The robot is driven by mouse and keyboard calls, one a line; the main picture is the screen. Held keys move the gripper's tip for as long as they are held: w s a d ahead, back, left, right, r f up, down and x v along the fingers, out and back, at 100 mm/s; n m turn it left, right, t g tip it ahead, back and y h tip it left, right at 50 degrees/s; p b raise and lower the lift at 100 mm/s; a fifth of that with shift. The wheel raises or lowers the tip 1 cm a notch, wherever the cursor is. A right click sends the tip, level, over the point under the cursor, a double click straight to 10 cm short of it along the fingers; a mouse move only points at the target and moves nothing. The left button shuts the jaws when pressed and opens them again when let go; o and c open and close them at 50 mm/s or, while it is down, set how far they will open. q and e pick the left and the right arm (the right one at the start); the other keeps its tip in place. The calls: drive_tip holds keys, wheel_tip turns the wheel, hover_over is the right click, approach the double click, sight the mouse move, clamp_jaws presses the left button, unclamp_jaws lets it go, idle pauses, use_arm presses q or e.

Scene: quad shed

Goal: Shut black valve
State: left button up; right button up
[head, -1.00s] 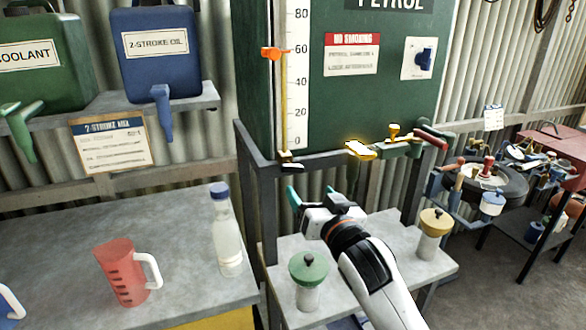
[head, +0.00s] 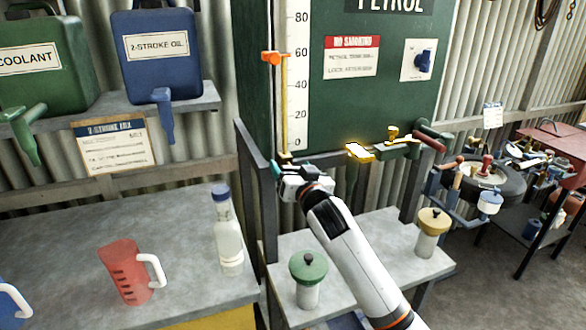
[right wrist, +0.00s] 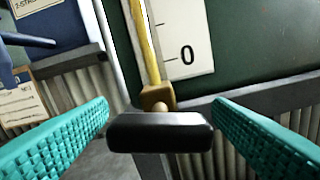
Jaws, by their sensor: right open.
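The black valve's handle (right wrist: 160,133) lies crosswise in the right wrist view, on a brass fitting (right wrist: 158,97) at the foot of the yellow sight tube. My right gripper (right wrist: 160,115) is open, with one teal finger on either side of the handle and gaps to both. In the head view my right gripper (head: 283,169) is at the lower left corner of the green petrol tank (head: 395,105), below the tube (head: 285,100), and mostly hides the valve. My left gripper is not in view.
A yellow-lit tap part (head: 359,152) and a brass-topped tap (head: 393,135) sit along the tank's lower edge to the right. A green-lidded jar (head: 308,268) and a yellow-lidded jar (head: 433,222) stand below. A bottle (head: 227,235) and red jug (head: 124,272) stand left.

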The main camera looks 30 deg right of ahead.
drive_tip(key=c, duration=1)
drive_tip(key=shift+r+n+p, duration=0.15)
drive_tip(key=shift+n+p, duration=0.45)
drive_tip(key=shift+p, duration=0.05)
drive_tip(key=shift+n+p, duration=0.35)
drive_tip(key=shift+n, duration=0.45)
drive_tip(key=o, duration=1)
